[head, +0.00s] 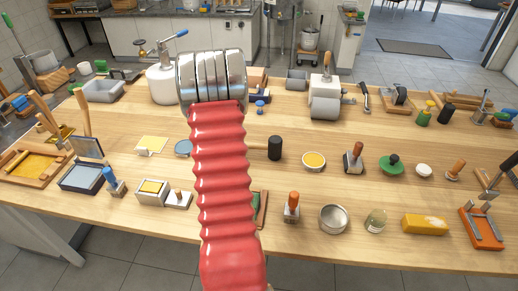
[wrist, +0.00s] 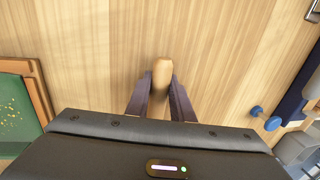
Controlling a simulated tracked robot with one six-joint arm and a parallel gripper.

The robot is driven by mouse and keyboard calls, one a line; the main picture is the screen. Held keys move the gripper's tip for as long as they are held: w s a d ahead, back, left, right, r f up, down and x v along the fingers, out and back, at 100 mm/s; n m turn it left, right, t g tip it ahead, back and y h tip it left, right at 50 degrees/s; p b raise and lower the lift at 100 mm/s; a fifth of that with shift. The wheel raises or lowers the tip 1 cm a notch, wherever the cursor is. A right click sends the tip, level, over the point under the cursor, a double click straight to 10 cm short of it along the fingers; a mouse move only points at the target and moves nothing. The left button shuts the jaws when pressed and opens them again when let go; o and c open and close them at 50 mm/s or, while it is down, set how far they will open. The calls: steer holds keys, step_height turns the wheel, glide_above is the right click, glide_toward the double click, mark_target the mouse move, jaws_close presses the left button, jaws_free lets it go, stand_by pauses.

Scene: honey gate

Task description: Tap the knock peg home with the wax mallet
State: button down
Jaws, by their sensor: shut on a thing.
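The wax mallet shows in the head view as a black head (head: 275,148) with a pale wooden handle running left behind my arm. In the wrist view the rounded end of that wooden handle (wrist: 162,72) sticks out between my two fingers. My gripper (wrist: 162,90) is shut on the handle; in the head view my red arm hides it. The mallet head is out of sight in the wrist view. I cannot tell whether the mallet touches the table. I cannot tell for certain which piece is the knock peg.
A green board in a wooden frame (wrist: 18,105) lies left of the gripper in the wrist view. A small blue knobbed piece (wrist: 265,118) lies to its right. In the head view a yellow-filled dish (head: 314,160) and a wood-handled tool (head: 354,158) stand right of the mallet head.

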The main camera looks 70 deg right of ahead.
steer(key=shift+r, duration=0.15)
steer(key=shift+r, duration=3.45)
